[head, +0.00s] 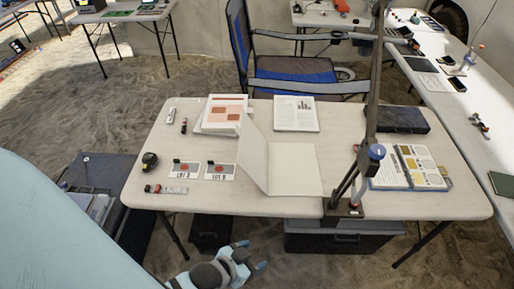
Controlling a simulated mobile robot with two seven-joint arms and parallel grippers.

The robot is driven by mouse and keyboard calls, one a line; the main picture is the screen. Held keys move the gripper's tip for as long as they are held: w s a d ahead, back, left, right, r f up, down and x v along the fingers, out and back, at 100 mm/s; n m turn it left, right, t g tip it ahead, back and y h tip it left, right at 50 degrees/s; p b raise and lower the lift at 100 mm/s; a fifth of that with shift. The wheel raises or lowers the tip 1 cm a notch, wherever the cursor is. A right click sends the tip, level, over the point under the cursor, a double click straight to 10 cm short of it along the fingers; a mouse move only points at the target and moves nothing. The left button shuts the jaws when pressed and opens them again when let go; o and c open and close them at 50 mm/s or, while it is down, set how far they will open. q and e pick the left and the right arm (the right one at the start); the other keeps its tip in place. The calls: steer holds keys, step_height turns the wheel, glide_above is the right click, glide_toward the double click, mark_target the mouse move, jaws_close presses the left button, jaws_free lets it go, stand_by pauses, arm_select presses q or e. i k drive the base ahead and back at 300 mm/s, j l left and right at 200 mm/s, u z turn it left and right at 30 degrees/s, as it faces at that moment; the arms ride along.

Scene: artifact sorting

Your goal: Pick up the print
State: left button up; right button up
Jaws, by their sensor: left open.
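A printed sheet with red and pink blocks (226,111) lies on top of a small stack of paper at the back left of the white table (240,205). A second printed sheet with a grey bar chart (297,113) lies to its right. I cannot tell which of them is the print. A blank white folder (292,170) stands partly open in front of them and hides a corner of the red sheet's stack. My left gripper (251,256) is open and empty, low in front of the table's near edge, apart from the papers. My right gripper is not in view.
A lamp stand (368,105) rises from the table's right half. A colour-printed booklet (408,167), a dark case (402,119), two LOT cards (221,171) and a tape measure (149,160) lie around. A blue folding chair (290,70) is behind. Dark crates stand underneath.

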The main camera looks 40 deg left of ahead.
mark_target(180, 169)
steer(key=u, duration=1.75)
steer(key=i+j+z, duration=0.15)
steer(key=i+j, duration=0.45)
steer(key=i+j+z, duration=0.15)
steer(key=i+j, duration=0.45)
steer(key=j, duration=0.15)
